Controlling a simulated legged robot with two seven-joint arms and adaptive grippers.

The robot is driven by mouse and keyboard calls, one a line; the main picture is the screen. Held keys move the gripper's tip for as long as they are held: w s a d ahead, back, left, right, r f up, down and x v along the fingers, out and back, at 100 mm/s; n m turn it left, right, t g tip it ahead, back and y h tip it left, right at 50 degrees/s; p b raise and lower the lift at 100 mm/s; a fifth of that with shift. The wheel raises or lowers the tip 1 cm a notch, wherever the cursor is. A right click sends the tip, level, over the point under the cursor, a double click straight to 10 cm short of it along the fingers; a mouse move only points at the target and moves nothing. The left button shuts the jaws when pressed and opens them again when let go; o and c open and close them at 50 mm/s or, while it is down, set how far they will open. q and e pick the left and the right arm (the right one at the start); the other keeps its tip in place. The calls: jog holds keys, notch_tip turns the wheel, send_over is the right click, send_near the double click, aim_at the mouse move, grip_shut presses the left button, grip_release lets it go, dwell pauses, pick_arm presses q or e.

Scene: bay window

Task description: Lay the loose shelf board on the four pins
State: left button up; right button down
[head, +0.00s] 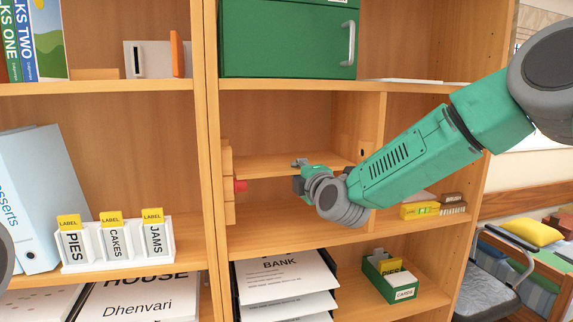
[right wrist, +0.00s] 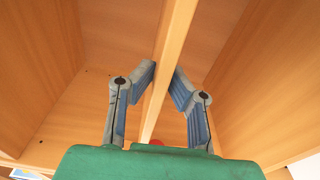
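The loose shelf board (head: 268,165) is a light wood panel in the middle bay of the bookcase, lying roughly level between the left upright and the divider. My right gripper (head: 299,175) is at its front edge. In the right wrist view the board (right wrist: 168,75) runs edge-on between the fingertips of my right gripper (right wrist: 166,74), which appear to press on both faces. A red pin-like piece (head: 240,185) shows below the board's left end; a bit of red (right wrist: 156,142) shows in the wrist view. Other pins are hidden or too small to tell. My left gripper is out of view.
A green box (head: 285,38) stands on the shelf above. The divider (head: 372,115) bounds the bay on the right. Brushes and a yellow level (head: 420,211) lie right of it. Below are papers (head: 280,278) and a green card box (head: 390,280). A label holder (head: 118,248) stands left.

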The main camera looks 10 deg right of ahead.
jog(key=shift+w+d, duration=0.1)
jog(key=shift+d, duration=0.6)
jog(key=shift+w+a+r+p, duration=0.1)
jog(key=shift+a+r+p, duration=0.15)
jog(key=shift+r+p, duration=0.15)
jog(key=shift+d, duration=0.4)
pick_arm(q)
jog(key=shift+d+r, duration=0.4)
pick_arm(e)
jog(key=shift+a, duration=0.1)
